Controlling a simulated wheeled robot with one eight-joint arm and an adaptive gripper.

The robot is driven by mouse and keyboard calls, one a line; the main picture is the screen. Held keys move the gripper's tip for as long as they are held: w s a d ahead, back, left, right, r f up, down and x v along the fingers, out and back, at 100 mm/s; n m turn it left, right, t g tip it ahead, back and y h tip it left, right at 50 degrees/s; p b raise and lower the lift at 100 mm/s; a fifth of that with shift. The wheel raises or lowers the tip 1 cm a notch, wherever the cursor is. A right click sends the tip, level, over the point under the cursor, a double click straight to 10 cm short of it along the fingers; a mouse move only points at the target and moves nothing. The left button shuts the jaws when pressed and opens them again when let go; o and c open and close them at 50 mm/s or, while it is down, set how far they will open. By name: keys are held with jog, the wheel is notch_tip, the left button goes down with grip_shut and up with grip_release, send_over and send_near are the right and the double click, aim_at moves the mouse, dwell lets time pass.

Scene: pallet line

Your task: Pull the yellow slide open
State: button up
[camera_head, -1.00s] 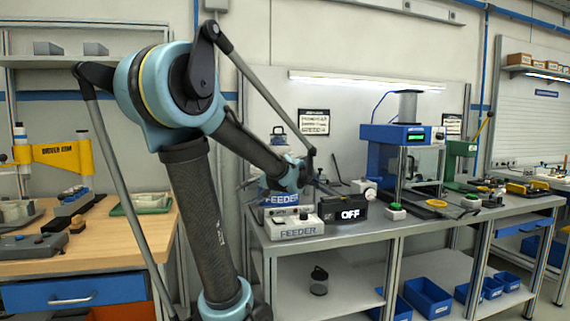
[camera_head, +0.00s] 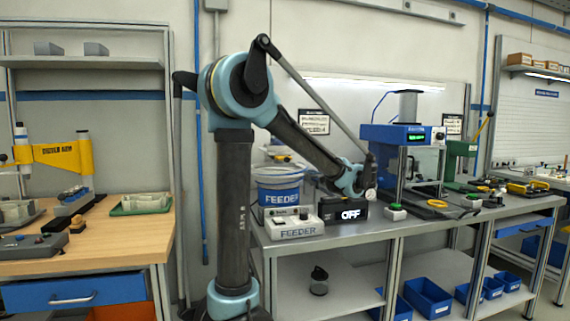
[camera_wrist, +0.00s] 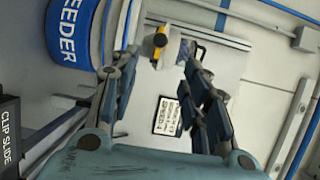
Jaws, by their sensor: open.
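In the wrist view, a small yellow piece with a black part (camera_wrist: 160,40) shows just beyond my fingertips; it looks like the yellow slide, though its shape is unclear. My gripper (camera_wrist: 158,58) is open, its two fingers on either side of that piece in the picture. I cannot tell whether they touch it. A dark panel lettered CLIP SLIDE (camera_wrist: 9,140) is at the left edge. In the head view my gripper (camera_head: 369,182) is left of the blue press frame (camera_head: 394,133), above the bench. The slide cannot be made out there.
Green-based buttons (camera_head: 396,211) and yellow rings (camera_head: 437,203) lie on the bench to the right. A wooden bench (camera_head: 120,235) is at left.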

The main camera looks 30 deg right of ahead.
aim_at(288, 160)
jog(key=w, duration=0.5)
jog(key=w+a, duration=0.1)
jog(key=w, duration=0.4)
jog(key=w+a, duration=0.1)
jog(key=w, duration=0.4)
jog(key=shift+w+a, duration=0.25)
